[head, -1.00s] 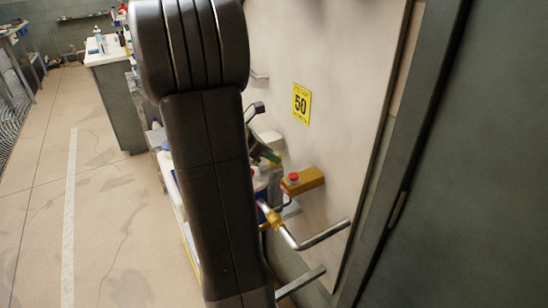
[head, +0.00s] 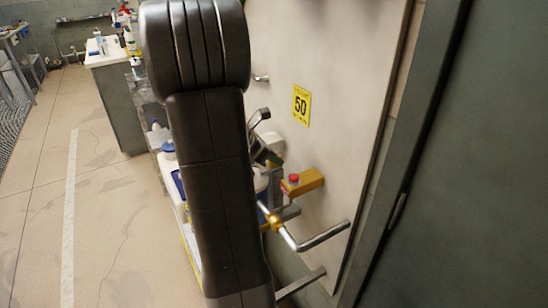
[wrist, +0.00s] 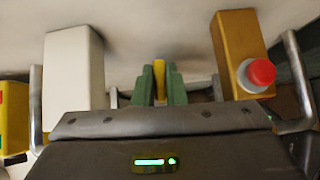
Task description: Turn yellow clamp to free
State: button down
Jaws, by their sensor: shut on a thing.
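The yellow clamp (wrist: 160,80) shows as a narrow upright yellow piece near the middle of the wrist view, against the pale panel. The green fingers of my gripper (wrist: 160,86) are on either side of it, shut on it. The fingers hide much of its sides, and its lower part is behind my gripper's body.
Right of the clamp is a yellow box (wrist: 238,45) with a red button (wrist: 262,71). A white block (wrist: 72,80) stands to its left. Metal bars flank both sides in the wrist view. A bent metal handle (head: 325,235) sticks out below the box. Floor at left is open.

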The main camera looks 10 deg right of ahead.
jog(key=shift+r, duration=0.1)
jog(key=m+g+p, duration=0.1)
jog(key=p, duration=0.1)
jog(key=m+g+p, duration=0.1)
jog(key=m+p, duration=0.1)
jog(key=shift+w+r+m+g, duration=0.15)
jog(key=shift+m+g, duration=0.15)
jog(key=shift+g, duration=0.1)
jog(key=m+g+p, duration=0.4)
jog(key=m, duration=0.1)
jog(key=shift+w+m+y, duration=0.1)
jog(key=shift+m+y, duration=0.2)
jog(key=m+g+y+p, duration=0.2)
jog(key=m+g, duration=0.1)
jog(key=m, duration=0.1)
jog(key=shift+d+p, duration=0.1)
jog(key=shift+p, duration=0.3)
jog(key=shift+f+m+g+y+p, duration=0.2)
jog(key=shift+m+g+y+p, duration=0.45)
jog(key=shift+m+y, duration=0.95)
jog(key=shift+m+h, duration=0.3)
jog(key=shift+m, duration=0.3)
jog(key=c, duration=1.5)
grip_release()
